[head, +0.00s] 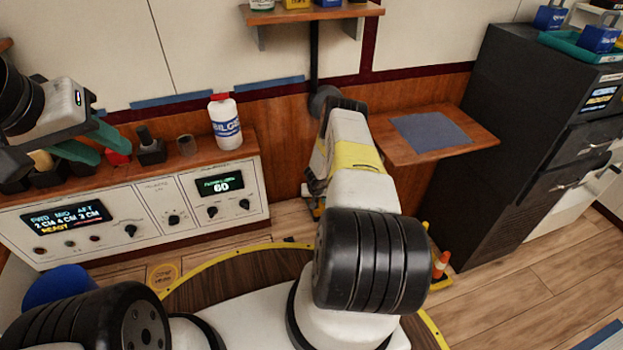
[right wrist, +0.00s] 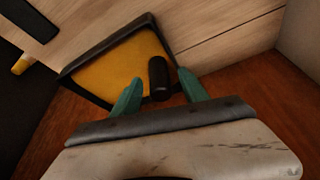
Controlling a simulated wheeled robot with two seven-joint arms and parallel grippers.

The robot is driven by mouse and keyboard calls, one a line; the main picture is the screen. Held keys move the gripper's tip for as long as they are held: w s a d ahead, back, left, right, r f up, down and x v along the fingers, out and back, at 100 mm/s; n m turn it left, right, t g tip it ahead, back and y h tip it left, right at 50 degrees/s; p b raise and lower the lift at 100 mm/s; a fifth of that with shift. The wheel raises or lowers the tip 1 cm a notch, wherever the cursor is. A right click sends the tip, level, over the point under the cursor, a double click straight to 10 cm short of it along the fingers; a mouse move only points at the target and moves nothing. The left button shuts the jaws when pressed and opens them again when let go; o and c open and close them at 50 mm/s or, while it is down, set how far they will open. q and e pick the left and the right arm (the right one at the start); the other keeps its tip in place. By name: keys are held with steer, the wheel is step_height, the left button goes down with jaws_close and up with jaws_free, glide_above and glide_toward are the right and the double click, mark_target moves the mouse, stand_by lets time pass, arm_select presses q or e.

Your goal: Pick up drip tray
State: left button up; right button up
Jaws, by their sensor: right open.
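The drip tray seems to be the dark-rimmed tray with a yellow-orange inside (right wrist: 108,72) in the right wrist view. A short black handle-like cylinder (right wrist: 158,76) stands out from its right side. My right gripper (right wrist: 160,92) is open, with its teal fingertips on either side of the black cylinder. I cannot tell whether they touch it. In the head view my right arm hides this gripper and the tray. My left gripper (head: 96,142) is at the upper left in the head view, its teal fingers apart and empty, above the wooden counter.
A white bottle (head: 226,124) and small dark holders stand on the counter above the control panel (head: 135,215). A wooden shelf with a grey mat (head: 430,132) is right of my right arm. A black cabinet (head: 520,130) and an orange cone (head: 441,264) are further right.

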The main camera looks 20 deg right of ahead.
jaws_close()
stand_by(1.4)
